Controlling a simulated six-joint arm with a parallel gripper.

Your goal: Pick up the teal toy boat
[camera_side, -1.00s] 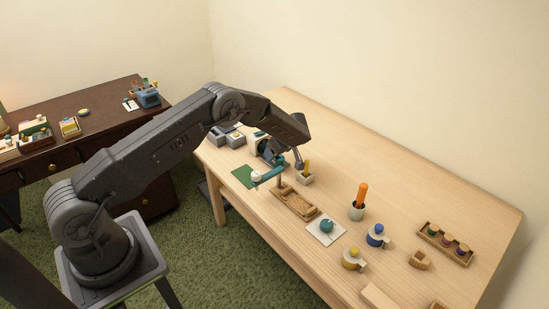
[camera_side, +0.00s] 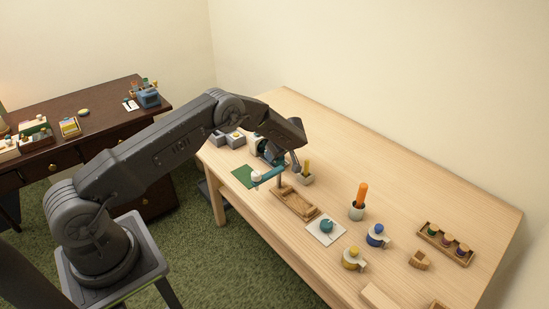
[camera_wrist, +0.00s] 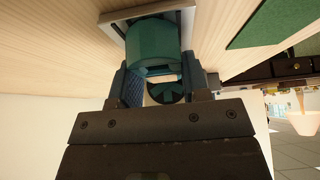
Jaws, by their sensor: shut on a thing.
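My gripper (camera_wrist: 158,82) is shut on a teal, rounded block that I take for the teal toy boat (camera_wrist: 152,45). The fingers sit on either side of it, and a dark teal rounded part shows between them. Its far end overlaps a pale grey, flat-edged piece (camera_wrist: 182,17); I cannot tell whether they touch. In the side view my gripper (camera_side: 270,157) is low over the table's left end, and my wrist hides most of the held thing.
A green mat (camera_side: 240,175), a teal bar with a white ball (camera_side: 268,177) and a wooden tray (camera_side: 296,203) lie close by. The back right tabletop is clear.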

